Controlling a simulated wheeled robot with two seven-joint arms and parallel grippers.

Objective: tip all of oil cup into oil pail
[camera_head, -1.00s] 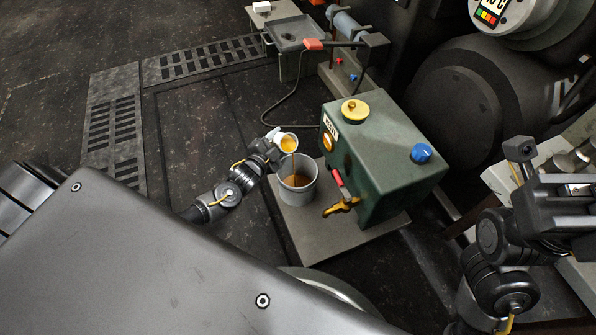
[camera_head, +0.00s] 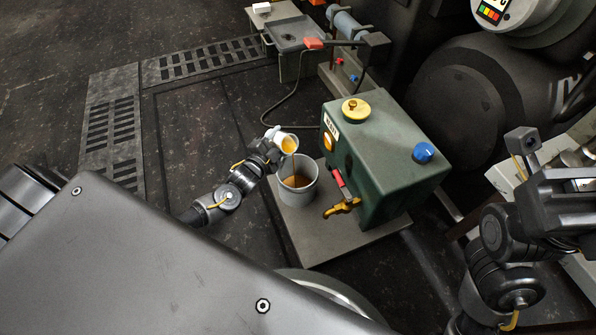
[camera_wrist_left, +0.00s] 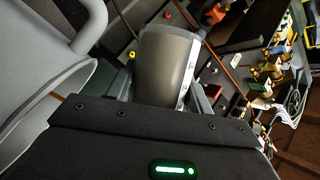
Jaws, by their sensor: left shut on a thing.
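The oil cup (camera_head: 289,144) is small and pale with amber oil showing in its mouth. It is tilted with its mouth toward the pail, just above the pail's far left rim. My left gripper (camera_head: 272,146) is shut on the cup; the cup also shows in the left wrist view (camera_wrist_left: 166,58). The oil pail (camera_head: 299,193) is light grey and upright, with brown oil inside; its wall and handle fill the left of the left wrist view (camera_wrist_left: 40,60).
A green tank (camera_head: 385,140) with a brass tap (camera_head: 342,207) stands right beside the pail on a grey slab (camera_head: 330,239). A tray (camera_head: 300,33) stands at the back. The floor left of the pail is open.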

